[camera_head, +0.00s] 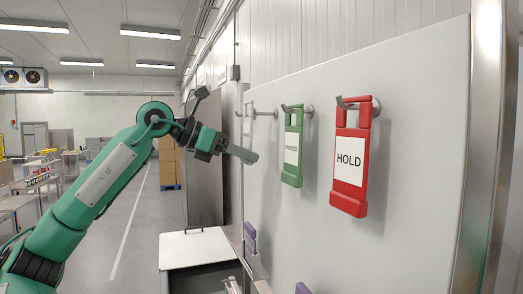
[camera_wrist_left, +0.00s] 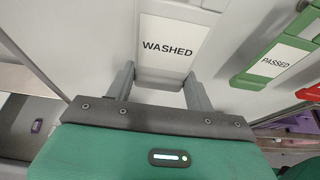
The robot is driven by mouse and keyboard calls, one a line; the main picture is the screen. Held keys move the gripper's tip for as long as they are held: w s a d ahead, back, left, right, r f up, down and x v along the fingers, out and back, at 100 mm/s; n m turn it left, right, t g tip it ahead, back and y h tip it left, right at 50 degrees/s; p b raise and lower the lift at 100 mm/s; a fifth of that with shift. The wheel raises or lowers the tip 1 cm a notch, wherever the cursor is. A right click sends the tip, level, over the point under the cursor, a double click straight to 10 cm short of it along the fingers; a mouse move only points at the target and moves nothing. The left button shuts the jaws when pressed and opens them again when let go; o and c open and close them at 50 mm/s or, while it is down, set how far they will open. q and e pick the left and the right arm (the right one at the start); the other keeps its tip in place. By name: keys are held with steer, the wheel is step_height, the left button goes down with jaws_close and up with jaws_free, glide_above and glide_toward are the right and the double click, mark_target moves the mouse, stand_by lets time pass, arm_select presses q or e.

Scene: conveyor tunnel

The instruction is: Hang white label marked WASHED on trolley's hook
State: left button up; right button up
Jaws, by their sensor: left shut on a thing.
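The white label marked WASHED (camera_wrist_left: 168,46) is upright against the pale wall panel, and its lower end is between my left fingers in the left wrist view. In the head view the white label (camera_head: 247,124) shows edge-on at the far end of a row of wall hooks. My left gripper (camera_head: 243,154) reaches it from the left. The left gripper (camera_wrist_left: 158,90) is shut on the label's lower part. A wall hook (camera_head: 264,113) is at the label's top; I cannot tell whether it still bears the label. My right gripper is not in view. I cannot make out the trolley's hook.
A green label (camera_head: 292,150) marked PASSED (camera_wrist_left: 275,62) and a red HOLD label (camera_head: 349,160) hang nearer on the same panel (camera_head: 415,130). Purple labels (camera_head: 250,240) sit low by the panel. A white-topped unit (camera_head: 192,247) stands below my gripper.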

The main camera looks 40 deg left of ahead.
arm_select(q)
steer(key=shift+s+a+b, duration=0.2)
steer(key=shift+s+a, duration=0.15)
steer(key=shift+s, duration=0.4)
steer(key=shift+s+a+b, duration=0.15)
steer(key=shift+s+a, duration=0.2)
steer(key=shift+s, duration=0.35)
